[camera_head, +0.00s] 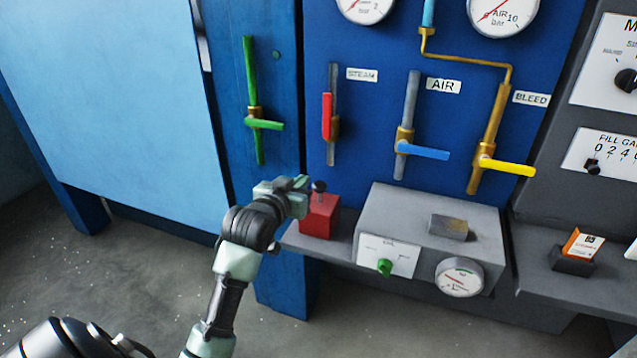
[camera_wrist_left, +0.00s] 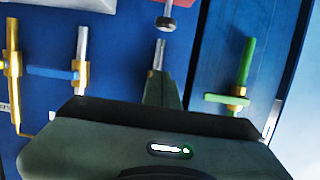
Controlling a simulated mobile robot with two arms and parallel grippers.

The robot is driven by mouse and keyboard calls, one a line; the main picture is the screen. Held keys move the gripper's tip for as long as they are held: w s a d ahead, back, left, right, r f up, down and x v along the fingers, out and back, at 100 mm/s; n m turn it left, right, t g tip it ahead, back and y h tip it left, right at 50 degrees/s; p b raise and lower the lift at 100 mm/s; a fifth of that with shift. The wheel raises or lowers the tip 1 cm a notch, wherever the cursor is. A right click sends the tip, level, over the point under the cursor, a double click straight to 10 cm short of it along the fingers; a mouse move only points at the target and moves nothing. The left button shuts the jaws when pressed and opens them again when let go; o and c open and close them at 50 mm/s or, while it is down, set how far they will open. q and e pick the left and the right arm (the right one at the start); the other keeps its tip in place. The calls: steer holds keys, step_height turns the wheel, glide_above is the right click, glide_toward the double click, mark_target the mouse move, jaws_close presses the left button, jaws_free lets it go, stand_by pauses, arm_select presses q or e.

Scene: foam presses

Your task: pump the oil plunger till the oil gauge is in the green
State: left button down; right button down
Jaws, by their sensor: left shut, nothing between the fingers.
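A red block (camera_head: 320,216) with a dark round plunger knob (camera_head: 319,186) on top stands on a grey shelf. The knob on its short rod also shows at the top of the left wrist view (camera_wrist_left: 166,23). My left gripper (camera_head: 304,184) is shut and empty, just left of the knob at about its height. In the left wrist view its fingertips (camera_wrist_left: 160,44) point toward the knob, with a small gap apparent. A small round gauge (camera_head: 460,277) with a green arc sits on the grey box; its needle is too small to read surely. My right gripper is out of view.
The grey box (camera_head: 425,225) right of the red block carries a green knob (camera_head: 384,266) and a small block (camera_head: 448,228). Above are green (camera_head: 264,124), red (camera_head: 327,116), blue (camera_head: 424,151) and yellow (camera_head: 507,167) valve handles. Open floor lies at lower left.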

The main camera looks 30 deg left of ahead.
arm_select(q)
steer(key=shift+w, duration=0.1)
steer(key=p, duration=0.2)
glide_above(320, 186)
steer(key=s, duration=0.2)
step_height(320, 186, down, 2)
steer(key=shift+w+f+p, duration=0.15)
steer(key=shift+f+p, duration=0.2)
steer(key=shift+f, duration=1.95)
